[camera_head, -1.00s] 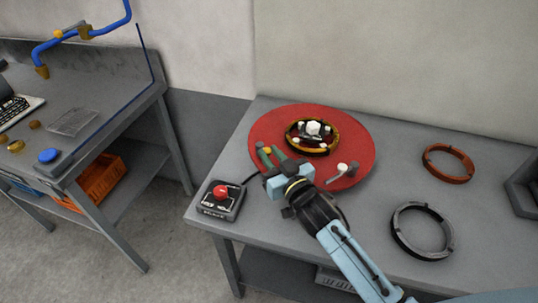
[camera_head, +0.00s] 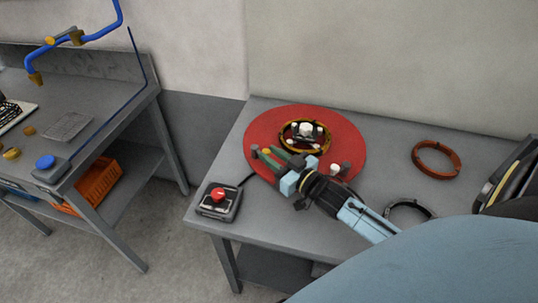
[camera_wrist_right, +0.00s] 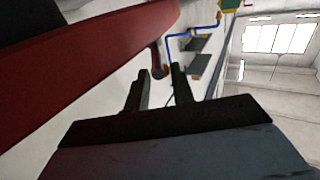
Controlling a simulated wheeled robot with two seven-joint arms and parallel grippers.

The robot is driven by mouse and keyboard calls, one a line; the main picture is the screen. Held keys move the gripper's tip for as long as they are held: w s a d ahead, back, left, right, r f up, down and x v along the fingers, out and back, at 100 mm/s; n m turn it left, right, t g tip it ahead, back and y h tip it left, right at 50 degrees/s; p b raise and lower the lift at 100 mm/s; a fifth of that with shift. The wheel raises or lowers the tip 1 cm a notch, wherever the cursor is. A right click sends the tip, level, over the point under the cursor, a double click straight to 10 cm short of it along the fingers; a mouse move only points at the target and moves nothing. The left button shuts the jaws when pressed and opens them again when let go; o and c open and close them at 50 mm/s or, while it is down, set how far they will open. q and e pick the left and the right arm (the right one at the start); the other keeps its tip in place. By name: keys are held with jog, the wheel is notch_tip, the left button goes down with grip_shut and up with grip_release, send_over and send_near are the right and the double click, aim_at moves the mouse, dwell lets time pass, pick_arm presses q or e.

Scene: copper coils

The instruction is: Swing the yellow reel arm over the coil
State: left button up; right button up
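The red round reel plate (camera_head: 352,135) lies on the grey bench. A yellow-and-black coil ring (camera_head: 325,136) sits on it around a hub with white knobs (camera_head: 306,129). My right gripper (camera_head: 267,153) reaches over the plate's lower left edge, left of and below the coil. A small yellow spot shows by its fingertips; I cannot tell whether it is the reel arm. In the right wrist view, the fingers (camera_wrist_right: 160,80) stand apart, with a dark reddish post (camera_wrist_right: 157,57) just beyond them and the red plate's edge (camera_wrist_right: 90,75) to the left. My left gripper is not in view.
A control box with a red button (camera_head: 218,196) stands at the bench's left corner. An orange-brown ring (camera_head: 436,160) and a partly hidden black ring (camera_head: 410,208) lie to the right. A second bench (camera_head: 100,110) stands at left, beyond a gap.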

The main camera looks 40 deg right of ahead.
jog(key=o, duration=0.3)
notch_tip(320, 180, up, 10)
jog(key=p, duration=0.1)
jog(key=shift+p, duration=0.3)
